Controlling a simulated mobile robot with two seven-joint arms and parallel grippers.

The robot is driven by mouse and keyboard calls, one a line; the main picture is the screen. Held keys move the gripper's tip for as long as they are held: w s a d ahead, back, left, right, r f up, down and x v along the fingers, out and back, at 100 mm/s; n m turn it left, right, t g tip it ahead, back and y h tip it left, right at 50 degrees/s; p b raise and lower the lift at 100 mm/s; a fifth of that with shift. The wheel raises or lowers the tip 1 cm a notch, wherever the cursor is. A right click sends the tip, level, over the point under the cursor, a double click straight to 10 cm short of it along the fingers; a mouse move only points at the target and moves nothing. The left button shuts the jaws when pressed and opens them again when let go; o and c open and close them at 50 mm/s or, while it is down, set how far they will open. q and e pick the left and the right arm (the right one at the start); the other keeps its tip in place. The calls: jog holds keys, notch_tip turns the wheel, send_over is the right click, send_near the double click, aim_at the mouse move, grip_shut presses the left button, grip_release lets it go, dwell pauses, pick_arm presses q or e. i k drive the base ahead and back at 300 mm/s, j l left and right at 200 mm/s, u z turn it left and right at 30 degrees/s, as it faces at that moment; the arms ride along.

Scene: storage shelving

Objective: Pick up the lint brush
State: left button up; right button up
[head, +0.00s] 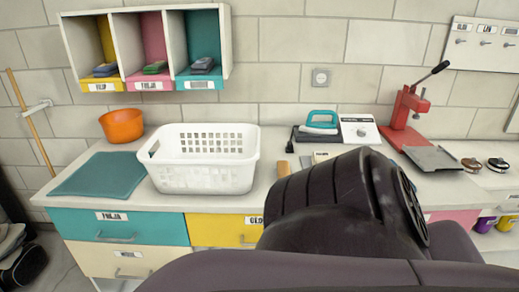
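I cannot pick out the lint brush with certainty. A small tan, wooden-looking piece (283,168) lies on the white counter (262,190), just right of the white laundry basket. It may be the brush or part of it; its right side is close to my dark arm link, which hides part of the counter behind it. Neither of my grippers shows in the head view.
The white basket (205,180) stands beside a teal mat (100,174) and an orange bowl (121,125). A teal iron (319,122), a white scale-like device (360,131), a red press (404,108) and two small round objects (472,164) stand further right. Wall cubbies (228,45) hang above.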

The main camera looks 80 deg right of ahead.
aim_at(283, 169)
jog(key=z, duration=2.65)
